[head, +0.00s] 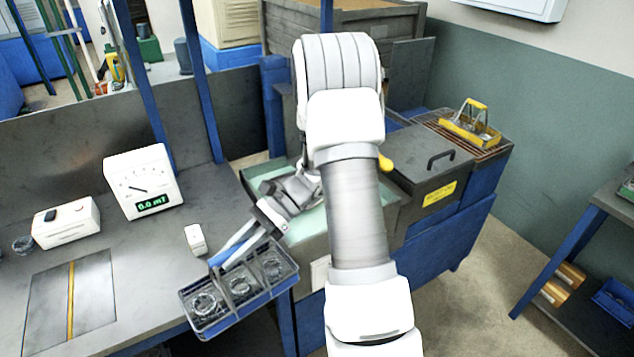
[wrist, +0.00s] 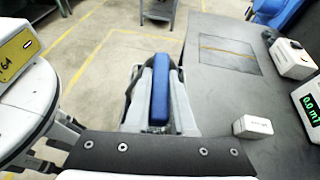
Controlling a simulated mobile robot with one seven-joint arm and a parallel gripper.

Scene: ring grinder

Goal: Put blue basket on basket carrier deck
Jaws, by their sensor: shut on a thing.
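The blue basket (head: 250,309) hangs in the head view at the front edge of the grey bench. Its tray is dark blue-grey, tilted in the picture, with ring-shaped parts in its compartments. My gripper (head: 226,253) is shut on its handle. In the wrist view the blue handle bar (wrist: 159,92) sits between the two pale fingers of my gripper (wrist: 158,72); most of the tray is hidden there. I cannot tell for certain which surface is the basket carrier deck. A yellow basket (head: 469,131) stands on a slatted rack (head: 492,153) at the right.
A meter reading 0.0 mT (head: 143,183), a white box (head: 66,222) and a small white block (head: 195,239) stand on the bench (head: 150,262). A lidded grey box (head: 428,160) is behind my arm. A shelf unit (head: 612,203) is at the far right; open floor lies before it.

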